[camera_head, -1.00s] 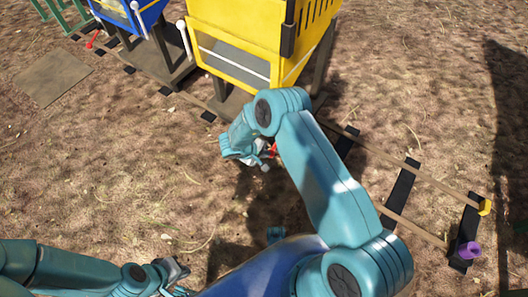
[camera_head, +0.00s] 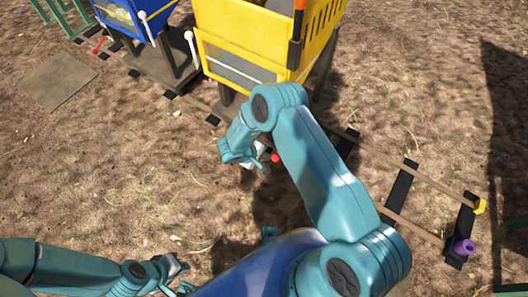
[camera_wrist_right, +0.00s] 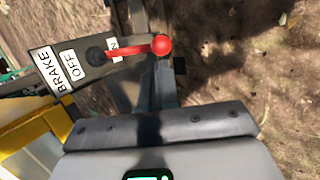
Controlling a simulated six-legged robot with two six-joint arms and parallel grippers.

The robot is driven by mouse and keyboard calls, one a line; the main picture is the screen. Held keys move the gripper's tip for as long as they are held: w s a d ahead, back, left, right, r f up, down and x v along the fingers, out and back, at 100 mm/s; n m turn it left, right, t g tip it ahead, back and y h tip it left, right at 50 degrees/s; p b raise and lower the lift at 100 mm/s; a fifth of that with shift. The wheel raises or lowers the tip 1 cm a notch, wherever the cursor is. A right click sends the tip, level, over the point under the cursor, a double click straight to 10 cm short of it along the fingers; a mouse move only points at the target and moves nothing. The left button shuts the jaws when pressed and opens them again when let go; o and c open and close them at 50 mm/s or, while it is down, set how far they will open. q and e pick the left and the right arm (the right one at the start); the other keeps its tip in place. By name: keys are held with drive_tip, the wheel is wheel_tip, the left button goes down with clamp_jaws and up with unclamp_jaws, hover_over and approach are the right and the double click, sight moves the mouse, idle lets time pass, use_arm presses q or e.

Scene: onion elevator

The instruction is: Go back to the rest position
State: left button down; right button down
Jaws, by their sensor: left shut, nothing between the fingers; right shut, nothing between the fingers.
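My right arm reaches forward in the head view, with its gripper (camera_head: 243,157) low in front of the yellow cart. It is shut and empty beside a red knob (camera_head: 275,158). In the right wrist view the red knob (camera_wrist_right: 161,45) tops a red brake lever (camera_wrist_right: 128,50) on a dark panel labelled BRAKE and OFF; another label is partly hidden by the lever. My left gripper (camera_head: 178,278) is shut and empty at the bottom left of the head view, over the ground.
The yellow cart (camera_head: 238,68) and a blue cart (camera_head: 128,14) stand on the track ahead. The track (camera_head: 400,200) runs right to a purple piece (camera_head: 464,247) and a yellow piece (camera_head: 480,206). A flat board (camera_head: 57,82) lies left. Ground at centre left is clear.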

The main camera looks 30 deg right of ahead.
drive_tip(key=p+v, duration=0.2)
drive_tip(key=v, duration=0.7)
drive_tip(key=shift+s+a, duration=0.1)
drive_tip(key=s+d+n+t, duration=0.1)
drive_tip(key=s+d, duration=0.1)
drive_tip(key=d, duration=0.3)
drive_tip(key=s+a+r+m+g+y, duration=0.15)
drive_tip(key=s+a+m+y, duration=0.45)
drive_tip(key=s+a+y, duration=0.8)
drive_tip(key=s+a+r+h+p, duration=0.1)
drive_tip(key=s+r+h+p, duration=0.1)
drive_tip(key=r+p, duration=1.5)
drive_tip(key=shift+s+a+r+m+h+p, duration=0.25)
drive_tip(key=shift+s+a+m+h+p, duration=0.15)
drive_tip(key=shift+s, duration=0.15)
